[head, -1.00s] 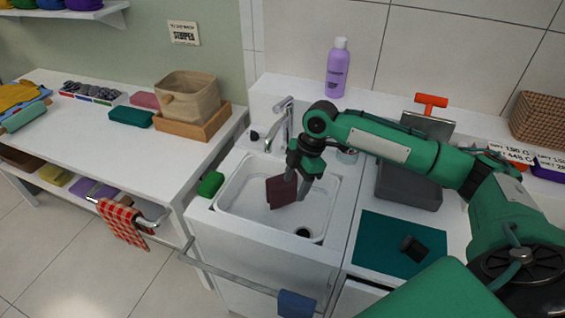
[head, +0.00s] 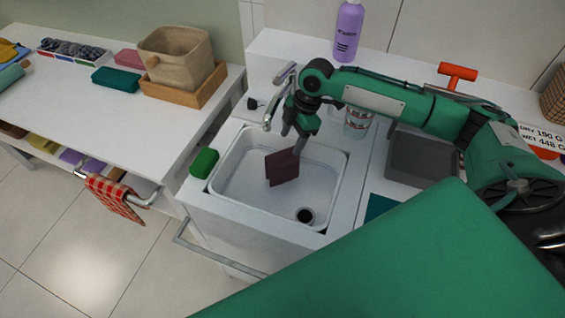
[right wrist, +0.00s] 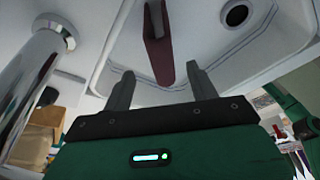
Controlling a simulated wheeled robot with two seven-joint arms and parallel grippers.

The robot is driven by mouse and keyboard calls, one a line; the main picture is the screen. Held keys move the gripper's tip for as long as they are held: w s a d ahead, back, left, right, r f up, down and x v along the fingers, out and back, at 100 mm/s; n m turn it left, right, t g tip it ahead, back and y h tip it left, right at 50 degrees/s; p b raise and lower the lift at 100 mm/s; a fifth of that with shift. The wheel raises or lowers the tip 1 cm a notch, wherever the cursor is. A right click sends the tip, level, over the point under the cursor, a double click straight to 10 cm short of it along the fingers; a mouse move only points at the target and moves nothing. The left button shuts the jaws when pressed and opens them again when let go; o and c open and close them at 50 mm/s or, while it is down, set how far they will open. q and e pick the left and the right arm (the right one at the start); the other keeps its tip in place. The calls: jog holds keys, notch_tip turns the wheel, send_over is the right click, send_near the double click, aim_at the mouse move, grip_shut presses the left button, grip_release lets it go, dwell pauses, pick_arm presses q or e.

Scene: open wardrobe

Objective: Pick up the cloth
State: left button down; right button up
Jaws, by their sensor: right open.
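A dark maroon cloth (head: 283,167) stands folded in the white sink basin (head: 232,182). My right gripper (head: 293,138) is open and empty, just above and behind the cloth in the head view, near the faucet. In the right wrist view the cloth (right wrist: 157,58) shows edge-on, beyond the open fingertips (right wrist: 160,84) and roughly in line with the gap between them. A thin grey strip runs along the cloth there; I cannot tell what it is. My left gripper is not in view.
The faucet (head: 279,96) stands close to my right gripper. A green sponge (head: 204,163) lies on the sink's left rim. A purple bottle (head: 348,32) and a glass jar (head: 357,122) stand behind. The drain (head: 305,215) is at the basin's front right.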

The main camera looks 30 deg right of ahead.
aim_at(287, 151)
jog(key=x, duration=0.3)
jog(key=shift+f, duration=0.25)
jog(key=shift+a+f+p, duration=0.25)
jog(key=shift+f+p, duration=0.2)
jog(key=shift+f, duration=0.1)
jog(key=p+x, duration=0.1)
jog(key=x, duration=0.2)
jog(key=shift+f, duration=0.3)
jog(key=shift+a+f, duration=0.1)
jog(key=shift+f, duration=0.3)
jog(key=c, duration=1.1)
